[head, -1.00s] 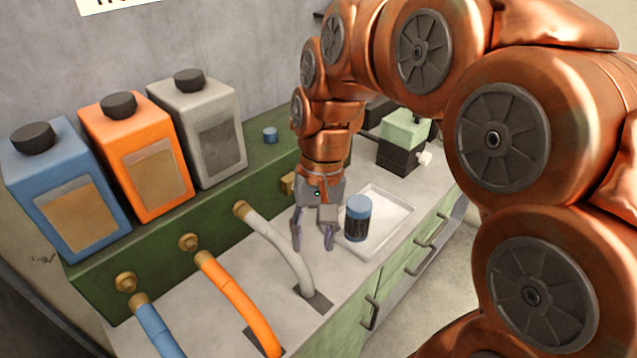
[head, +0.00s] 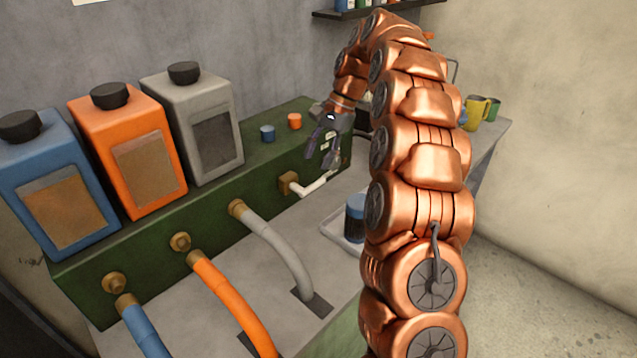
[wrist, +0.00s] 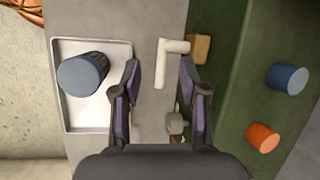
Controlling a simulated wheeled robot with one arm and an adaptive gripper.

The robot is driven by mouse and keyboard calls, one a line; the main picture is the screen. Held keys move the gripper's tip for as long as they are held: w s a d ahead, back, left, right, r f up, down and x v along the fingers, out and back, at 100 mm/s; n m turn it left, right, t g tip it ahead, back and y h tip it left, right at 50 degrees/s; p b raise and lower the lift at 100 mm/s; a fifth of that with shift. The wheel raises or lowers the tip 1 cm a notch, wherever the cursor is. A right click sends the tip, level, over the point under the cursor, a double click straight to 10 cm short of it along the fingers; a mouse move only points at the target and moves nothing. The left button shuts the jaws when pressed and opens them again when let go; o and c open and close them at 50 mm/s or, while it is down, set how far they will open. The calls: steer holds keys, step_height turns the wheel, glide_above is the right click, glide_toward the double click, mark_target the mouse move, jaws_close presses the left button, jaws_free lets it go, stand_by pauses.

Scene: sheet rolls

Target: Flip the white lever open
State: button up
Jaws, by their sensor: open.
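The white lever (head: 312,186) juts from a brass block (head: 287,182) on the green panel's front, over the counter. In the wrist view the lever (wrist: 163,58) is L-shaped, one end beside the brass block (wrist: 200,48). My gripper (head: 318,150) is open and empty, in front of the panel and above the lever in the head view. In the wrist view the lever's long part shows between the two fingertips of my gripper (wrist: 160,72). I see no contact, and the height gap is hard to tell.
A blue cap (head: 267,132) and an orange cap (head: 294,121) sit on the green ledge (head: 225,175). A grey hose (head: 280,245) and an orange hose (head: 235,300) cross the counter.

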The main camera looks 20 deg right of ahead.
mark_target(316, 183)
steer(key=w+d+f+m, duration=0.2)
steer(key=w+d+f, duration=0.1)
steer(key=d, duration=0.1)
steer(key=shift+n, duration=0.3)
steer(key=shift+p+x, duration=0.35)
steer(key=shift+x, duration=3.3)
steer(key=shift+a, duration=0.1)
jaws_close()
